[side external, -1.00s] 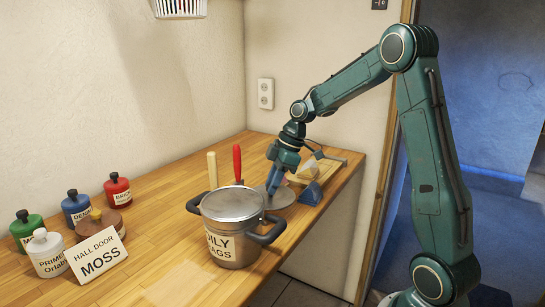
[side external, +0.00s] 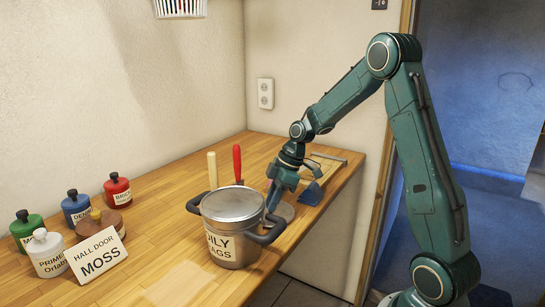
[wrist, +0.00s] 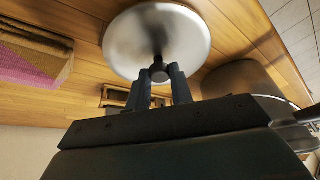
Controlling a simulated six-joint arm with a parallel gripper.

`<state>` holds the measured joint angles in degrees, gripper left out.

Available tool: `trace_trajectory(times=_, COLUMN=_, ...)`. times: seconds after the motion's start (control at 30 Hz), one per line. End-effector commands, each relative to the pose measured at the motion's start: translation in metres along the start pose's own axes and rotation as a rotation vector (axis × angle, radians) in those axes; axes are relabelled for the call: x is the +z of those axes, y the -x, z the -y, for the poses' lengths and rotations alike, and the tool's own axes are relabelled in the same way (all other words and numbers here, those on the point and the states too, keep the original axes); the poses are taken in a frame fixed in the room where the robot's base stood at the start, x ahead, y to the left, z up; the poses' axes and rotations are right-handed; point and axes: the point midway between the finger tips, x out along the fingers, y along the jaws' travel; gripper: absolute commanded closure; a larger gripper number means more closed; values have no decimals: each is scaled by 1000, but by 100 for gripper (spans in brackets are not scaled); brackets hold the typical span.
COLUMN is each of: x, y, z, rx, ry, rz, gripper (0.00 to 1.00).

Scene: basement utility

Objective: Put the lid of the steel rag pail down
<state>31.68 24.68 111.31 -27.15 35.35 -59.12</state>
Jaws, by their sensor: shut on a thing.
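The steel rag pail (side external: 233,244), labelled "OILY RAGS", stands upright on the wooden bench with dark side handles. Its top shows as a flat grey disc, and I cannot tell what that surface is. A round steel lid (side external: 284,211) is just right of the pail, partly hidden by the pail's handle. My gripper (side external: 274,205) is above the lid. In the wrist view my gripper (wrist: 160,76) is shut on the dark knob of the lid (wrist: 185,35). I cannot tell whether the lid touches the bench.
A red-handled tool (side external: 237,160) and a pale-handled one stand behind the pail. A blue object (side external: 311,193) and a metal-framed tool (side external: 328,163) lie beyond my gripper. Several paint bottles and a "MOSS" card (side external: 97,255) stand at left. The bench between card and pail is clear.

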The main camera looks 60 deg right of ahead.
Motion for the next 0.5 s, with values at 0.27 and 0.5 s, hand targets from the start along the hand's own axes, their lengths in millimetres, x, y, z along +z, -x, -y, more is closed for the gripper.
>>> trace_trajectory(times=0.27, x=1, y=-3, z=0, rx=-1, ry=0, rz=0, gripper=76)
trace_trajectory(times=0.5, x=1, y=-2, z=0, rx=0, ry=0, rz=0, gripper=56)
